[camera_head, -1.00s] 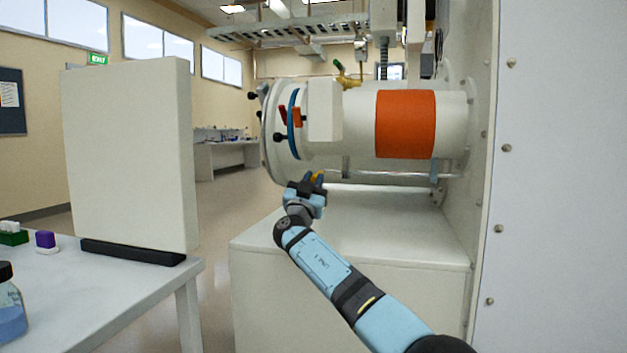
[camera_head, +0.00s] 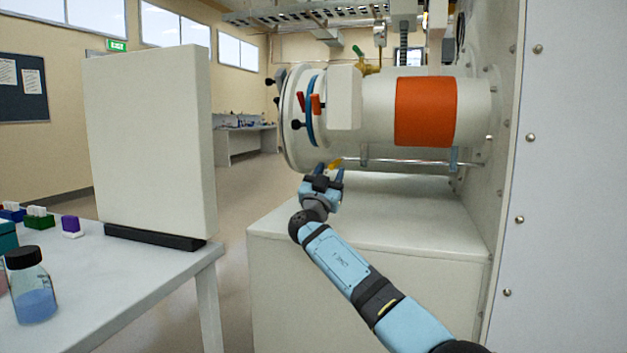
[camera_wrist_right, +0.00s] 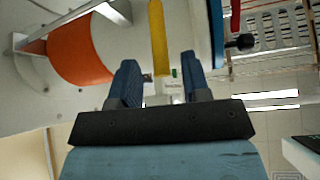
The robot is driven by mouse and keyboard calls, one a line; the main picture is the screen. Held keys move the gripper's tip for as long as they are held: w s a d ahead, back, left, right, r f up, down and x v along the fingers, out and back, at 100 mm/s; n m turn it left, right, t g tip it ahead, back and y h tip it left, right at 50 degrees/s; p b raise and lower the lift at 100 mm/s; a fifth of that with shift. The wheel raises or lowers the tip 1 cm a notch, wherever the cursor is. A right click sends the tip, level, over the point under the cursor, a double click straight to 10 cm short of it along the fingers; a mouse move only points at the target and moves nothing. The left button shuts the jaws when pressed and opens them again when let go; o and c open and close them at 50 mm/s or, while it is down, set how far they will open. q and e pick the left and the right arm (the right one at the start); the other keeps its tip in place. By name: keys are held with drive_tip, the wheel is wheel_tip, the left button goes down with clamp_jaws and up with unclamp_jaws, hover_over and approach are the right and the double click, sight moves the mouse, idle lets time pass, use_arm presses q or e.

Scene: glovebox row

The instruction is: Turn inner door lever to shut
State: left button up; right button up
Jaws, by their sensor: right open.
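A yellow lever (camera_wrist_right: 157,40) shows in the right wrist view, reaching down from the top edge to between my fingers. Its lower end is near a small white block (camera_wrist_right: 170,85). In the head view a bit of yellow (camera_head: 335,164) shows at my right gripper (camera_head: 328,172), just under the white cylindrical chamber (camera_head: 375,120). My right gripper is open, with its blue fingers (camera_wrist_right: 160,75) on either side of the lever; I cannot tell whether they touch it. The fingers partly hide the lever in the head view. My left gripper is not in view.
A white cabinet (camera_head: 370,270) stands below. At left, a table (camera_head: 150,280) holds a white panel (camera_head: 150,150) and a bottle (camera_head: 32,290).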

use_arm(q)
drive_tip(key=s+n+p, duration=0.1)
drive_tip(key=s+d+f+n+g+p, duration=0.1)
drive_tip(key=p, duration=0.1)
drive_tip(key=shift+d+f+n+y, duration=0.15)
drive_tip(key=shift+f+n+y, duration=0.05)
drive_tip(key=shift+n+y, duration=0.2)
use_arm(e)
drive_tip(key=s+a, duration=0.5)
drive_tip(key=s, duration=0.6)
drive_tip(key=shift+s+a+f, duration=0.3)
drive_tip(key=shift+s+f, duration=0.05)
drive_tip(key=shift+s, duration=0.05)
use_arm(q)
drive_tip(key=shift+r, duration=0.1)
